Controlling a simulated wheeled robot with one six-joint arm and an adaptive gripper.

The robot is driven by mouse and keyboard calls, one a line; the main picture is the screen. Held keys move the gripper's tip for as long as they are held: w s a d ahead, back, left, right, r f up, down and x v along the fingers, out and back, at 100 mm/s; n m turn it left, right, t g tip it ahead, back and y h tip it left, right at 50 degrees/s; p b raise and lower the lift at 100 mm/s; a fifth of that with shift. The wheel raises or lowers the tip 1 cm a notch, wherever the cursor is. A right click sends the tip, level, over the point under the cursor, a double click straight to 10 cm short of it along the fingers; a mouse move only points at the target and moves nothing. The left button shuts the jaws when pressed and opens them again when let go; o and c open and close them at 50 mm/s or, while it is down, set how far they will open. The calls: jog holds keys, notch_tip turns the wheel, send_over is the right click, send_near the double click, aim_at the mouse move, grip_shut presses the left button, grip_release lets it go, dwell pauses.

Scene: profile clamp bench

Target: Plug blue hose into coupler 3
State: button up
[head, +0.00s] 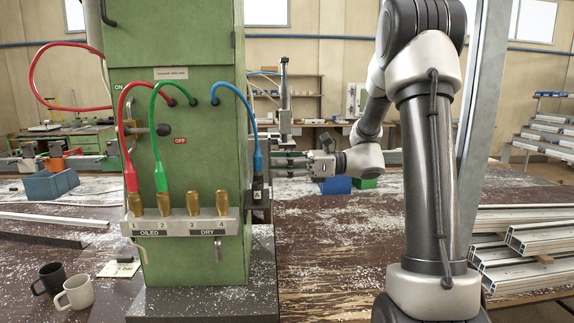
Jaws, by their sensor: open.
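The blue hose (231,91) arches from the green cabinet's front to its right edge. Its blue plug end (258,160) points down into a dark holder (259,193) on the cabinet's right side. My gripper (278,165) is level with this plug, just to its right, fingers pointing left and open. Whether the fingers touch or straddle the plug cannot be told. Coupler 3 (193,203) is a brass fitting on the grey numbered rail (185,225), with nothing plugged in. It stands in the DRY pair.
A red hose (126,144) sits in coupler 1 (136,204), a green hose (158,150) in coupler 2 (164,203). Coupler 4 (222,203) is empty. A lever (160,130) juts from the cabinet (205,130). Mugs (75,293) stand front left; aluminium profiles (535,240) lie right.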

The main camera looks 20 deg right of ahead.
aim_at(257, 148)
jog(key=x, duration=0.5)
jog(key=shift+w+a, duration=0.1)
jog(key=shift+a, duration=0.2)
grip_shut()
jog(key=shift+r, duration=0.8)
dwell(0.8)
jog(key=shift+r, duration=1.3)
jog(key=s+a, duration=0.3)
jog(key=s, duration=0.7)
jog(key=s+a, duration=0.3)
jog(key=s, duration=0.7)
jog(key=shift+a, duration=0.25)
dwell(1.8)
